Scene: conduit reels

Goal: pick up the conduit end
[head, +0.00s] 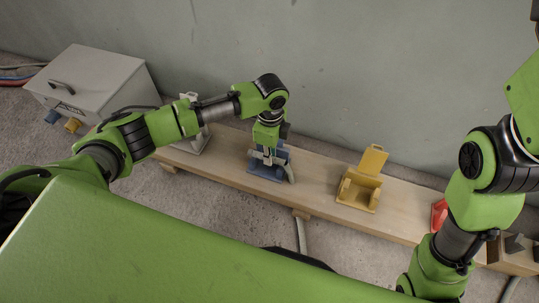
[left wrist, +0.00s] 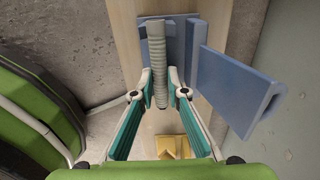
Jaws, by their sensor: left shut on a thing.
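The conduit end (left wrist: 156,50) is a grey ribbed tube in the left wrist view, lying along a blue holder (left wrist: 230,80) with an open flap. My left gripper (left wrist: 162,88) is shut on the tube, with a teal-lined finger on each side of it. In the head view my left gripper (head: 269,162) points down at the blue holder (head: 264,173) on the bench and hides most of it. I cannot tell whether the tube still touches the holder. My right arm is at the right of the head view, and its gripper is not in view.
A wooden bench (head: 318,190) runs along the grey wall. It bears a yellow holder (head: 358,194) with its flap up, a pale holder (head: 193,142) and a red part (head: 438,214). A grey box (head: 92,82) stands at left. A grey tube (head: 301,236) hangs below the bench.

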